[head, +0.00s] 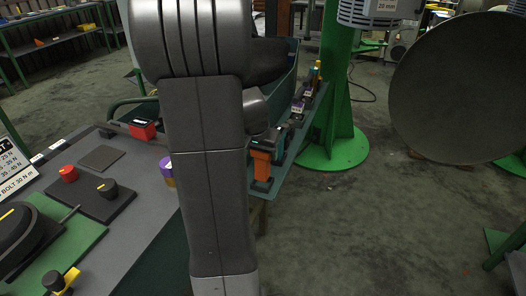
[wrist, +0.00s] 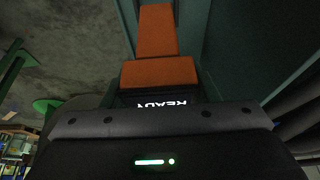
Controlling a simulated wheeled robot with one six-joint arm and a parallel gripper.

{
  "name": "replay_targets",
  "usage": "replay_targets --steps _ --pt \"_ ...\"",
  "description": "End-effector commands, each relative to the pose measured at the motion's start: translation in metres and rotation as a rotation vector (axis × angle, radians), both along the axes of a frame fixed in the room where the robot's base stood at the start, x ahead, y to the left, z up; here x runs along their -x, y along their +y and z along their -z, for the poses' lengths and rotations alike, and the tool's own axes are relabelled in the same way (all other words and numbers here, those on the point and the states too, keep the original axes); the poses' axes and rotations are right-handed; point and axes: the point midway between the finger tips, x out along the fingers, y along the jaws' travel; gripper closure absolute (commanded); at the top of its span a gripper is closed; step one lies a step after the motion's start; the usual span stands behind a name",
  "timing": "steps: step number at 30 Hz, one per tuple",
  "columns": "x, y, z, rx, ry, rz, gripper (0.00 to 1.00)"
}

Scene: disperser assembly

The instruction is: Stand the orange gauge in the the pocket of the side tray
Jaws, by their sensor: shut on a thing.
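The orange gauge (head: 262,167) is upright at the near end of the teal side tray (head: 292,158), just right of my arm in the head view. My arm hides part of this area in the head view. The tray's pocket cannot be made out, nor whether the gauge's lower end touches the tray.
Several small parts (head: 302,105) stand farther along the tray. A green post (head: 335,90) rises behind it. The grey workbench at left carries a red-and-black block (head: 143,128), a purple-and-yellow cylinder (head: 166,170) and knobs. Open floor lies to the right.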

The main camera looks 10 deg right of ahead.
Motion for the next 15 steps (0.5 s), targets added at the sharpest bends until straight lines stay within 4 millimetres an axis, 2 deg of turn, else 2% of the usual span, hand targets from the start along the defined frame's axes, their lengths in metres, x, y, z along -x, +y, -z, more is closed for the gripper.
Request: replay_targets --steps 15 --pt "-0.001 0.000 0.029 0.000 -0.002 0.000 1.00"
